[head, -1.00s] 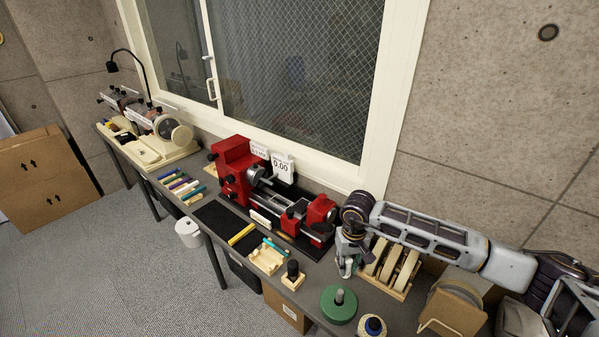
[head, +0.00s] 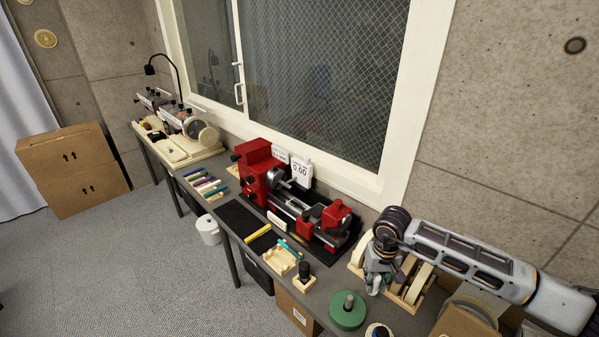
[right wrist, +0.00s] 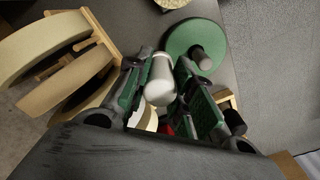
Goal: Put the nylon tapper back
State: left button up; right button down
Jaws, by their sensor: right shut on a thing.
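In the right wrist view, a white, round-ended cylinder, apparently the nylon tapper (right wrist: 160,82), sits between the fingers of my right gripper (right wrist: 160,85). The fingers are shut on it; its far end is partly hidden. In the head view my right gripper (head: 375,285) is over the bench, beside the wooden rack of wheels and behind the green disc. The tapper is too small to make out clearly there. My left gripper is not in view.
A green disc with a grey post (head: 348,309) lies on the bench near my right gripper. A black cylinder (head: 304,269) stands in a wooden block. A wooden rack (head: 405,302) holds pale wheels. The red lathe (head: 310,213) stands behind, with a yellow bar (head: 258,233) in front.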

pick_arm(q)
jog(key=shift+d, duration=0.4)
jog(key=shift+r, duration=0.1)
pick_arm(e)
jog(key=shift+w+r, duration=0.1)
jog(key=shift+r, duration=0.05)
